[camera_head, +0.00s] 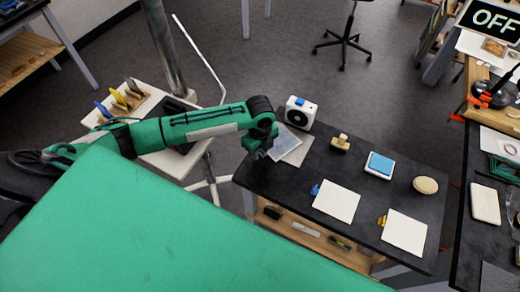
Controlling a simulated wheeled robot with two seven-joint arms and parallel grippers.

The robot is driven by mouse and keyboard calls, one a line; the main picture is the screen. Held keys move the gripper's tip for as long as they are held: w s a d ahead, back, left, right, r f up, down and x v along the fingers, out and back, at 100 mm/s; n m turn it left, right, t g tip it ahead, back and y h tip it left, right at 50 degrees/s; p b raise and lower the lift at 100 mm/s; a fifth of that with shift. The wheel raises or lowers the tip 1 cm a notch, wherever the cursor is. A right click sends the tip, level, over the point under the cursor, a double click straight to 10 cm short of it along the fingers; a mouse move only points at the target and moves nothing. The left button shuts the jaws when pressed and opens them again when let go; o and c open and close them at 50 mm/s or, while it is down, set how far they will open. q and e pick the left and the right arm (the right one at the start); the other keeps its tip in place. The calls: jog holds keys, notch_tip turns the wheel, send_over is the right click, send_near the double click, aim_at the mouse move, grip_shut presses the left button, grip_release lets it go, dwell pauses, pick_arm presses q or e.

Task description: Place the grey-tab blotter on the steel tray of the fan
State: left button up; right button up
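The fan (299,113) is a small white box with a round black front and a blue part on top, at the back left of the dark table. Two overlapping flat sheets lie in front of it: a bluish-grey one (284,143) and a lighter one (301,151). One looks like the steel tray and the other like the grey-tab blotter, but I cannot tell which is which. No grey tab shows clearly. My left gripper (261,153) points down at the left edge of the bluish-grey sheet; its fingertips are too dark and small to read. My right gripper is not in view.
Blotters with a blue tab (336,202) and a yellow tab (404,232) lie toward the table's front. A wooden stamp (340,143), a blue pad (380,165) and a round tan piece (425,185) stand behind. The dark table (315,172) is bare between them.

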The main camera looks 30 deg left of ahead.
pick_arm(q)
jog(key=shift+r, duration=0.1)
jog(key=shift+r, duration=0.3)
notch_tip(320, 180, up, 12)
jog(key=b, duration=0.3)
jog(key=shift+f, duration=0.2)
